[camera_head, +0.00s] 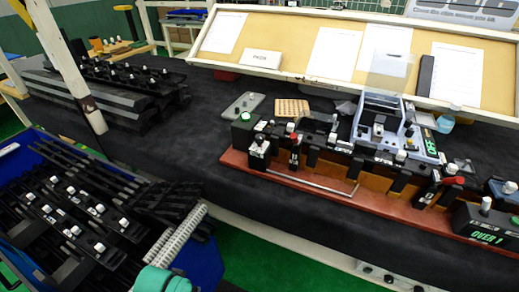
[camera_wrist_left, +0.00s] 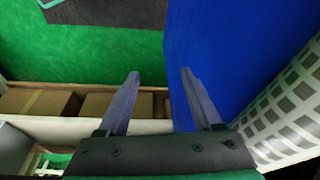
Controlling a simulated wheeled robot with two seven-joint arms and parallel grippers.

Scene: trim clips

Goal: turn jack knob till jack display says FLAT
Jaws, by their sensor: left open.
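The jack display (camera_head: 487,238) glows green on a dark box at the lower right of the head view and reads OVER 1. A pale knob (camera_head: 485,204) stands upright on top of that box; I take it to be the jack knob. In the left wrist view my left gripper (camera_wrist_left: 160,76) is open with nothing between its fingers. It is beside a blue bin wall, over green floor, far from the knob. My left gripper cannot be made out clearly in the head view. My right gripper shows in neither view.
A long red-brown base (camera_head: 290,180) carries a fixture with several clamps along the table. A grey device (camera_head: 385,120) stands behind it. The blue bin (camera_head: 205,262) at lower left holds black strips with clips. Dark table surface (camera_head: 170,135) lies clear left of the fixture.

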